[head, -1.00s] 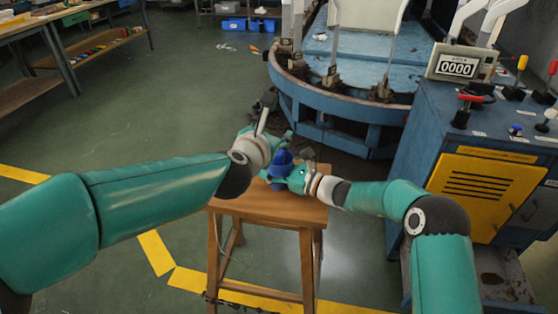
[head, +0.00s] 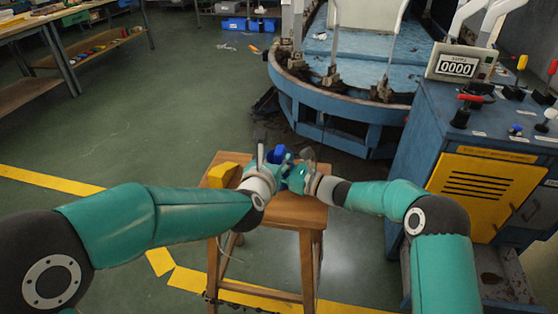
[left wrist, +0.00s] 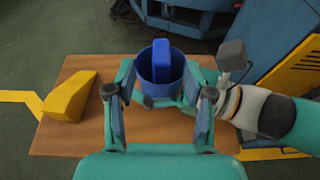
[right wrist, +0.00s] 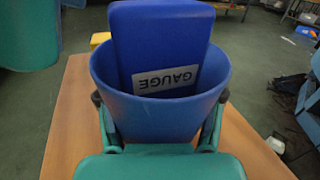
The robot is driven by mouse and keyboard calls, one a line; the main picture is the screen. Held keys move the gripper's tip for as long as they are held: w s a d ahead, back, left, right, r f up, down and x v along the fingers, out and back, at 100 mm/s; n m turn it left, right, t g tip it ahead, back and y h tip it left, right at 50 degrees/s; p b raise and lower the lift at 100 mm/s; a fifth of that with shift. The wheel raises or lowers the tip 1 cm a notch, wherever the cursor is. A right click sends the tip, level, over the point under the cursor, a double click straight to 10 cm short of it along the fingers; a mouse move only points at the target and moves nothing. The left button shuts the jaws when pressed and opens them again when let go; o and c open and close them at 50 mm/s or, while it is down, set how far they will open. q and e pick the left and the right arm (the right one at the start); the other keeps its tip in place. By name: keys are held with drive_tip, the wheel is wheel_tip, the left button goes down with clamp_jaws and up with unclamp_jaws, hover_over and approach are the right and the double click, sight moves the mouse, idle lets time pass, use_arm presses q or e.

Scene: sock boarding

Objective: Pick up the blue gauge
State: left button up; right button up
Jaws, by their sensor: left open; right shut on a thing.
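The blue gauge (right wrist: 160,45) is a flat block with a label reading GAUGE, standing upright in a blue cup (right wrist: 160,115) in the right wrist view. In the left wrist view the gauge (left wrist: 161,62) rises above the cup's rim (left wrist: 146,85). My right gripper (head: 293,176) is shut on the cup, its fingers at the cup's sides. My left gripper (left wrist: 159,92) is open, facing the cup with a finger on each side of it in the picture; contact cannot be told. In the head view my left gripper (head: 266,165) is close beside the cup, which is partly hidden.
The wooden stool top (head: 290,208) is under both grippers. A yellow block (head: 223,175) lies on its left part, also seen in the left wrist view (left wrist: 68,97). A blue cabinet with a yellow door (head: 485,185) stands right; a round blue machine (head: 340,100) stands behind.

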sight(277, 153)
use_arm(q)
drive_tip(key=shift+x, duration=2.6)
drive_tip(key=shift+c, duration=0.2)
clamp_jaws()
